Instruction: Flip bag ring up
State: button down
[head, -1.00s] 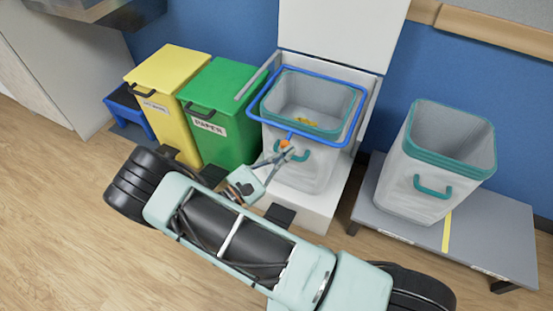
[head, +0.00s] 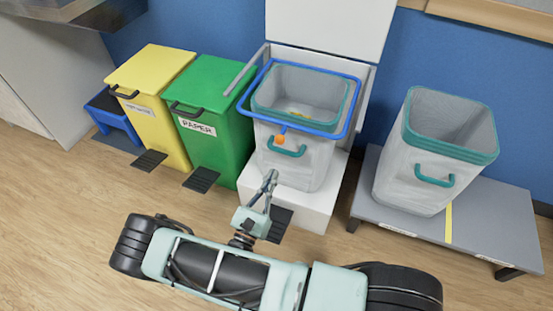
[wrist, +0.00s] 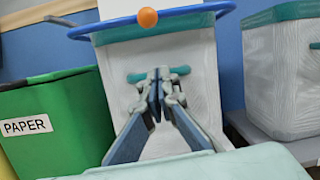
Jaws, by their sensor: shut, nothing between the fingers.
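The blue bag ring (head: 343,120) lies around the top of the white bin's inner bucket (head: 300,165), which has a teal rim and a teal handle. An orange ball-shaped knob (head: 280,140) sits on the ring's front edge. The ring (wrist: 195,13) and knob (wrist: 148,17) also show at the top of the wrist view. My gripper (head: 270,176) is shut and empty, in front of the bucket and below the knob, apart from the ring. In the wrist view my gripper (wrist: 160,75) overlaps the teal handle (wrist: 180,71); I cannot tell whether they touch.
A green PAPER bin (head: 215,100) and a yellow bin (head: 150,85) stand to the left. A second bucket (head: 430,150) stands on a grey low platform (head: 480,222) at the right. The white bin's lid (head: 330,25) stands raised behind.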

jog(key=b+x, duration=0.2)
jog(key=x, duration=0.8)
jog(key=shift+s+a+r, duration=0.35)
jog(key=shift+s+r, duration=0.25)
jog(key=shift+r, duration=0.25)
jog(key=shift+s+a+r, duration=0.35)
jog(key=shift+s+r, duration=0.25)
jog(key=shift+r, duration=0.2)
jog(key=shift+r, duration=0.15)
